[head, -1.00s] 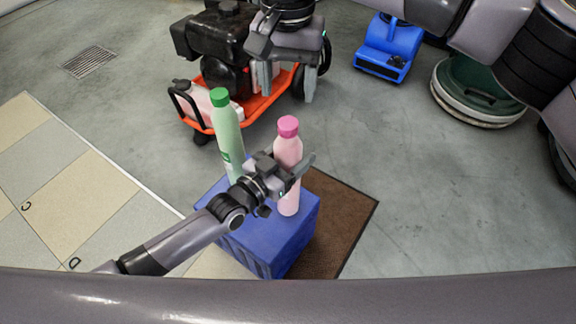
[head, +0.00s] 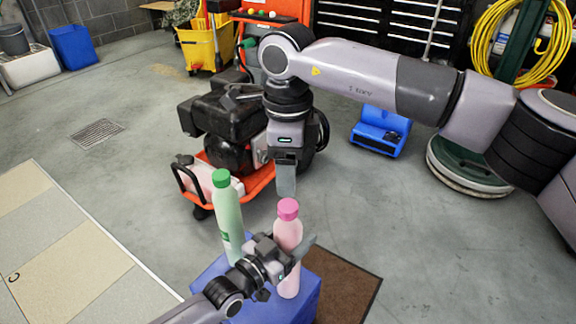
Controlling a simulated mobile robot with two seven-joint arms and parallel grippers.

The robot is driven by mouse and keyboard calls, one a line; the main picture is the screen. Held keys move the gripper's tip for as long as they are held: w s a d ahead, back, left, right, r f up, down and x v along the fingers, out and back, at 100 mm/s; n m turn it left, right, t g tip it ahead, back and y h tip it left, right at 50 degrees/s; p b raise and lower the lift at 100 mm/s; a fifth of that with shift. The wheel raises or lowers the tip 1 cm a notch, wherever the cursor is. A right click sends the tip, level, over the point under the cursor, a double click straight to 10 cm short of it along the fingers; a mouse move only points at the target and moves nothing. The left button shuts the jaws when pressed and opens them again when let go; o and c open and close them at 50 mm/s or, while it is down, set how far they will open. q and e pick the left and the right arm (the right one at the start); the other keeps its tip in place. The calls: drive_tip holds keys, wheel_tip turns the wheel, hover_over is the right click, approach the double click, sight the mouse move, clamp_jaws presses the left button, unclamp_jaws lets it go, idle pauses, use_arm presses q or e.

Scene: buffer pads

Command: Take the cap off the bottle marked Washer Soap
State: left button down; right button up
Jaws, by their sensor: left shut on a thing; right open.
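A pink bottle (head: 288,236) with a darker pink cap (head: 288,208) stands upright on a blue crate (head: 300,308). A light green bottle (head: 229,220) with a green cap (head: 221,178) stands to its left. Lettering on both is too small to read, so I cannot tell which is Washer Soap. My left gripper (head: 293,257) is shut on the pink bottle around its body, partly hiding it. My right gripper (head: 286,182) is open and points down just above the pink cap, seen edge-on. The pink cap is on its bottle.
A black machine on an orange frame (head: 258,184) stands close behind the bottles. A brown mat (head: 348,288) lies under the crate. A blue blower (head: 380,130) and a round green-topped machine (head: 462,165) stand at right.

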sight(288, 205)
drive_tip(key=m, duration=1.2)
drive_tip(key=shift+m, duration=0.4)
drive_tip(key=m, duration=1.5)
drive_tip(key=shift+m, duration=0.4)
drive_tip(key=m, duration=0.3)
drive_tip(key=shift+m, duration=0.4)
drive_tip(key=shift+f, duration=0.4)
wheel_tip(288, 205, down, 7)
drive_tip(key=shift+f, duration=0.15)
